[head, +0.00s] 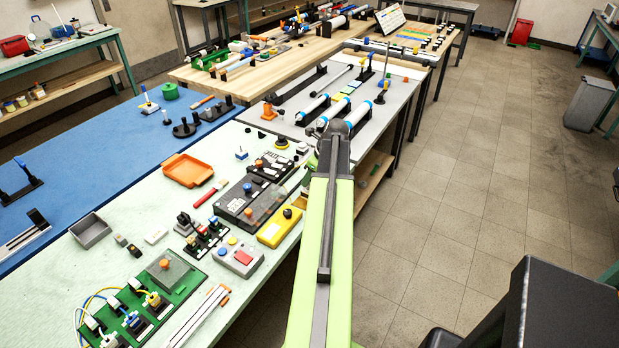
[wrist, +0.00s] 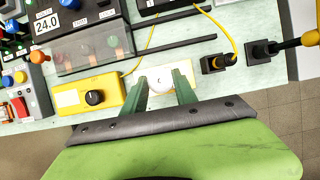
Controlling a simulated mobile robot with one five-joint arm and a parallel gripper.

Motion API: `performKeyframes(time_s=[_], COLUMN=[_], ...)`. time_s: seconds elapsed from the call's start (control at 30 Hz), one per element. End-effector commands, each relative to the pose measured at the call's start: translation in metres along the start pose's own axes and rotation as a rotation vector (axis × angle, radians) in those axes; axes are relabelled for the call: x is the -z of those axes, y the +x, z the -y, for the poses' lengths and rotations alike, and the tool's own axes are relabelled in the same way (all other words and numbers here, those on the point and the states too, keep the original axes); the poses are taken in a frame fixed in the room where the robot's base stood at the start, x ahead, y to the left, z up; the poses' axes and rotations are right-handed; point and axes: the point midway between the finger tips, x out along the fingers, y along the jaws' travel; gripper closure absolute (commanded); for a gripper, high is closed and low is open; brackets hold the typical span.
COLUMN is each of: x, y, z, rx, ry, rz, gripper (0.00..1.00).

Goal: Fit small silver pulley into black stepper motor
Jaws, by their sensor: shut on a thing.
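My gripper (wrist: 160,84) shows in the wrist view with its two green fingers closed around a small whitish, rounded piece (wrist: 160,79), which looks like the silver pulley. The piece lies in front of a cream plate (wrist: 182,73) with small orange spots. I cannot tell whether piece and plate touch. In the head view my arm runs away from me along the bench's right side, and its own links hide the fingertips and the pulley. I cannot make out the black stepper motor for certain in either view.
A yellow box with a black knob (wrist: 95,97) stands just left of my fingers in the wrist view. Black connectors with a yellow cable (wrist: 217,63) lie to the right. An orange tray (head: 187,170) and a green circuit board (head: 150,296) are on the bench.

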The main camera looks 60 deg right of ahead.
Motion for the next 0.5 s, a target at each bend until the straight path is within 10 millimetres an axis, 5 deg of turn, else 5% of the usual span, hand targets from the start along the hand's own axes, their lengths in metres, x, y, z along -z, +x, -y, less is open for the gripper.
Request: performKeyframes(time_s=[0.5], x=[0.005], y=[0.013], z=[0.000], rx=[0.000], ry=[0.000], rz=[0.000], gripper=[1.00])
